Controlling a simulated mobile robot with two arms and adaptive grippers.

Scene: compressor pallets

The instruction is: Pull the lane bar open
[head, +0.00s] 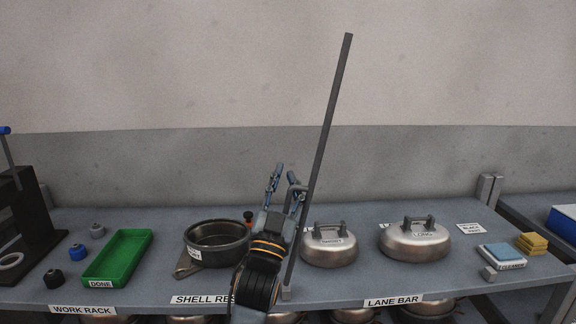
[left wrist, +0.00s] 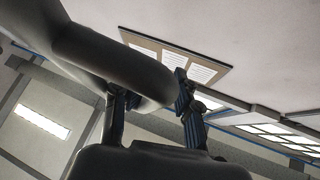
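The lane bar (head: 327,125) is a long dark grey bar. It stands raised and leans to the right, with its lower end at the table's front edge beside the LANE BAR label (head: 394,301). A grey curved handle (head: 292,178) sits on its left side, low down. My left gripper (head: 285,192) is at this handle, its fingers spread apart and open. In the left wrist view the thick handle (left wrist: 105,52) curves across in front of the fingers (left wrist: 152,110), close to the right one; whether it touches is unclear. My right gripper is not in view.
Left of the bar are a dark round shell (head: 217,240) and a green DONE tray (head: 119,258). Above the table is clear wall.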

